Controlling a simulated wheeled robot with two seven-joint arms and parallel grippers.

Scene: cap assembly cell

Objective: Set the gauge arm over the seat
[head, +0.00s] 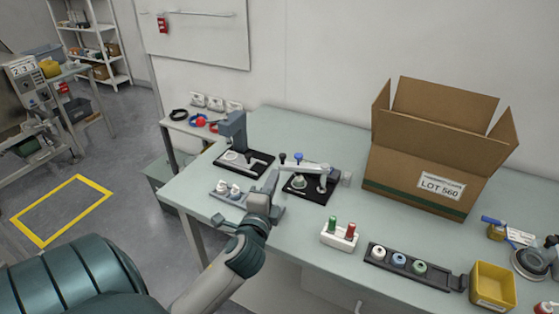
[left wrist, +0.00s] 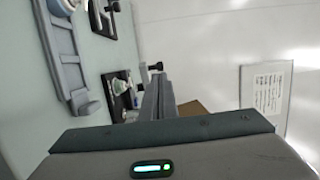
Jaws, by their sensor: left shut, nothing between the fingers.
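The gauge fixture has a black base (head: 309,197) on the table. Its pale gauge arm (head: 304,167) runs left from a post on the right side. The seat (head: 298,182) holds a small greenish-white part and shows in front of and below the arm in the head view; I cannot tell whether the arm is directly above it. My left gripper (head: 271,182) is shut and empty, just left of the fixture. In the left wrist view its fingers (left wrist: 158,97) point toward the fixture base (left wrist: 112,88), partly beside them. My right gripper is not in view.
A grey press (head: 233,130) stands behind left. A small tray with white parts (head: 228,194) lies left of my gripper. A cardboard box (head: 412,194) stands at right. A white holder (head: 339,236), a dark cap tray (head: 408,272) and a yellow bin (head: 492,287) are in front.

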